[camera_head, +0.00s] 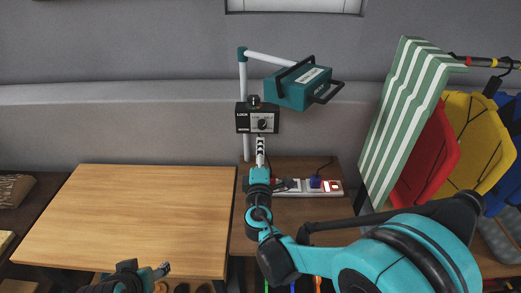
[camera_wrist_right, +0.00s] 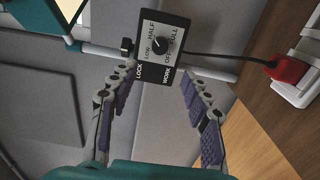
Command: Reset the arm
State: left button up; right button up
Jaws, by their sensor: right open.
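A teal lamp-like head (camera_head: 303,86) with black handles hangs on a white pole (camera_head: 243,80) with a teal elbow. A black and white control box (camera_head: 257,118), marked LOCK, is mounted on the pole below it. In the right wrist view the control box (camera_wrist_right: 161,43) shows a black dial with LOW, HALF, FULL and a LOCK/WORK strip. My right gripper (camera_head: 260,145) is just below the box; its fingers (camera_wrist_right: 165,78) are spread open with nothing between them, the box lying beyond their tips. My left gripper (camera_head: 140,275) is partly visible at the bottom edge; its jaws are unclear.
A bare wooden table (camera_head: 130,215) is at the left. A power strip (camera_head: 310,187) with plugs lies on a darker table behind my right wrist; a red plug (camera_wrist_right: 287,70) shows in the wrist view. A striped green cloth (camera_head: 405,120) and coloured panels (camera_head: 470,140) hang at the right.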

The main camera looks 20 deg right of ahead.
jog(key=s+d+f+m+g, duration=0.4)
jog(key=s+d+m+g, duration=0.35)
jog(key=s+m, duration=0.35)
jog(key=s+a+f+m+g+y, duration=0.1)
jog(key=s+a+f+m+y, duration=0.1)
jog(key=s, duration=0.4)
jog(key=s+a+f+m+g+y, duration=0.1)
jog(key=s+a+f+y, duration=0.1)
jog(key=s, duration=0.5)
jog(key=shift+s+a+f+m+g+y, duration=0.15)
jog(key=shift+a+f+m+g+y, duration=0.4)
jog(key=shift+a, duration=0.7)
jog(key=shift+f, duration=0.1)
